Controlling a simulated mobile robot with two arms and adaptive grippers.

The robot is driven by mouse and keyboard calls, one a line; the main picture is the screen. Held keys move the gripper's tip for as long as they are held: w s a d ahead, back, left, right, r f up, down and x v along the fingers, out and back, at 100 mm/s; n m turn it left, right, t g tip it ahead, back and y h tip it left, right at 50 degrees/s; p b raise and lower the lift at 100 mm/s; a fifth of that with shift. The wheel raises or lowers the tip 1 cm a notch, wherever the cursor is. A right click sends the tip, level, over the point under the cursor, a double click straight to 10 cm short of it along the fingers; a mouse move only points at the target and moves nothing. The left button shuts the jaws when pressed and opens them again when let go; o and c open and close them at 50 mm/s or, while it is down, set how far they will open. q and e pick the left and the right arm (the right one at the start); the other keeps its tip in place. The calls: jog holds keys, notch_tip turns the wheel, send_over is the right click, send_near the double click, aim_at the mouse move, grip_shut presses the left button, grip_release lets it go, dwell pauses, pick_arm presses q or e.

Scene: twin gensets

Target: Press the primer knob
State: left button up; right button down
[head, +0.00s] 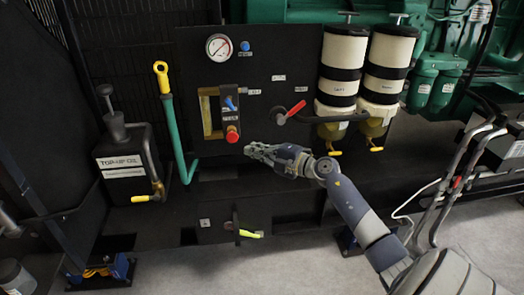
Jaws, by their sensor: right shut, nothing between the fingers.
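A round red knob (232,134) sticks out at the lower end of a small unit on the black panel, beside a brass-coloured frame (206,112). Its label is too small to read, so I cannot tell for sure that it is the primer knob. My right gripper (252,151) is shut and empty, just below and to the right of the red knob. It points left and looks apart from the knob, though the depth gap is hard to judge. My left gripper is out of view.
A red-handled lever (291,111) sits right of the knob, near two black-and-white filters (343,52). A pressure gauge (218,47) is above. A yellow-handled valve (249,234) is below.

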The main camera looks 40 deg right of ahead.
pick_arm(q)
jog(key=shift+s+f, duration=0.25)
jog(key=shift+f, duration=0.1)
pick_arm(e)
jog(key=shift+v, duration=1.25)
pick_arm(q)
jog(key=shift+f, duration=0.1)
pick_arm(e)
jog(key=shift+a, duration=0.1)
